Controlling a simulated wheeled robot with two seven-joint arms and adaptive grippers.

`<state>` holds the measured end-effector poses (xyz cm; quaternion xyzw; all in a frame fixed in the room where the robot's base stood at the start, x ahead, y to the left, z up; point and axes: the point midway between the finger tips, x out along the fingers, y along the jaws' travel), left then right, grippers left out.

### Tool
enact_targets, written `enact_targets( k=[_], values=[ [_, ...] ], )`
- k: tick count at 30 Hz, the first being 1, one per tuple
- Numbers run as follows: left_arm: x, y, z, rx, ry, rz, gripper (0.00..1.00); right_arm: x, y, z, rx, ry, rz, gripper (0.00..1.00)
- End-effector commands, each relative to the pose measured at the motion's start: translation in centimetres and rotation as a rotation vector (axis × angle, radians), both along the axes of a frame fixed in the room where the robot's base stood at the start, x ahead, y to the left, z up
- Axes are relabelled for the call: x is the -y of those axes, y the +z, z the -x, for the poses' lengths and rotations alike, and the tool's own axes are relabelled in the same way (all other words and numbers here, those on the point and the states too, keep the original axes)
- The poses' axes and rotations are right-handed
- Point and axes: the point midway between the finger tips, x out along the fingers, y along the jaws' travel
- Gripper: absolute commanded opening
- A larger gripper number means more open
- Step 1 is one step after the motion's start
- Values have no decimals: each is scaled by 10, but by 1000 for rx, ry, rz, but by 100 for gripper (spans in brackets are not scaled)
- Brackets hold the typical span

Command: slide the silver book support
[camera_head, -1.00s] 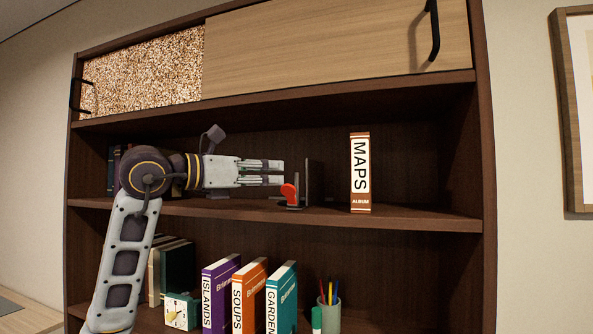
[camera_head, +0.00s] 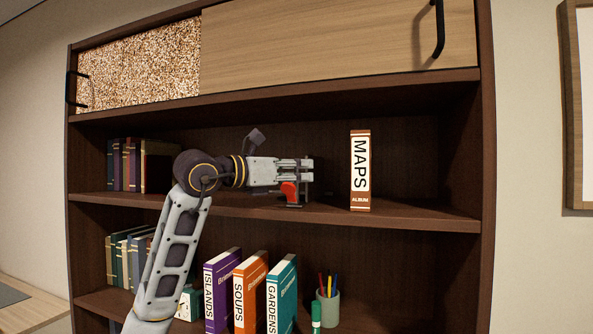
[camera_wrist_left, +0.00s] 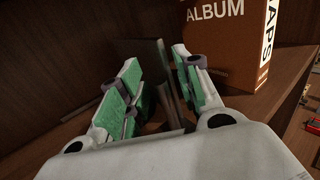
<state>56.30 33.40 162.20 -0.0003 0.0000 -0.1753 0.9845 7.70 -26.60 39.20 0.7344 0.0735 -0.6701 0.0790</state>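The silver book support (camera_head: 302,191), looking dark grey here, stands on the middle shelf, left of the upright MAPS album (camera_head: 360,172). My left gripper (camera_head: 308,170) reaches in from the left at the support's upright plate and hides much of it. In the left wrist view the two green-padded fingers (camera_wrist_left: 158,88) are apart, with the support's plate (camera_wrist_left: 147,54) showing between and beyond them. I cannot tell whether a finger touches it. A red rounded piece (camera_head: 289,191) shows low beside the support. The right gripper is not in view.
Several dark books (camera_head: 130,165) stand at the left of the middle shelf (camera_head: 420,217). Clear shelf lies right of the album.

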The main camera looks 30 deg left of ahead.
Motion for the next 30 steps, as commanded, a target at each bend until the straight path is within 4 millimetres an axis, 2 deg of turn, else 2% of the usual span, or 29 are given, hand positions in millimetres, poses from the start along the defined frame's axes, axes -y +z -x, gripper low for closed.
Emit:
enact_targets(
  k=[3,9,11,22,30],
  values=[
    [0,0,0,0,0,0,31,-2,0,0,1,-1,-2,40],
    [0,0,0,0,0,0,5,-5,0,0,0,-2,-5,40],
    [0,0,0,0,0,0,0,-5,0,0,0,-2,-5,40],
    [-5,-1,1,0,3,1,0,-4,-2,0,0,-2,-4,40],
    [-32,-2,6,-1,7,1,0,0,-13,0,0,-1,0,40]
  ],
)
